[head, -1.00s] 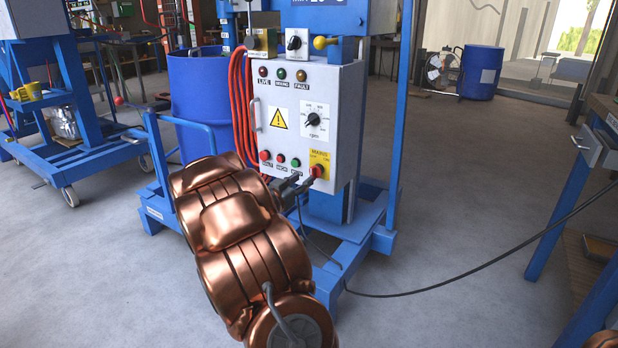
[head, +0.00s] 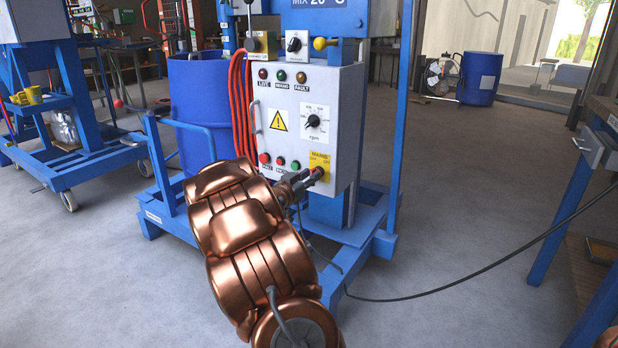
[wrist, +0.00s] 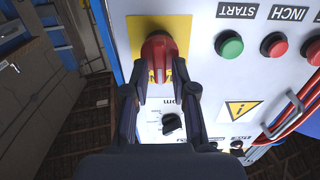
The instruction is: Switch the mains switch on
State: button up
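The mains switch is a red rotary knob (head: 317,173) on a yellow plate (head: 320,158), low on the right of the grey control box (head: 345,110). In the wrist view, which is upside down, the red knob (wrist: 158,48) sits between my two dark fingertips, in front of the yellow plate (wrist: 183,32).
A green start button (wrist: 229,45) and red buttons sit beside the switch. A rotary speed dial (head: 313,121), a door handle and red cables (head: 240,105) are on or beside the box. A black cable (head: 430,293) crosses the floor. A workbench (head: 590,150) stands at right.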

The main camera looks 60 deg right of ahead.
grip_shut()
jog(key=shift+m, duration=0.4)
jog(key=shift+s+f+m+b, duration=0.1)
jog(key=shift+s+m+b, duration=0.2)
jog(key=shift+m, duration=1.8)
jog(key=shift+s+f+m+b, duration=0.1)
jog(key=shift+m+b, duration=0.3)
jog(key=shift+m, duration=1.7)
jog(key=shift+o, duration=1.7)
grip_release()
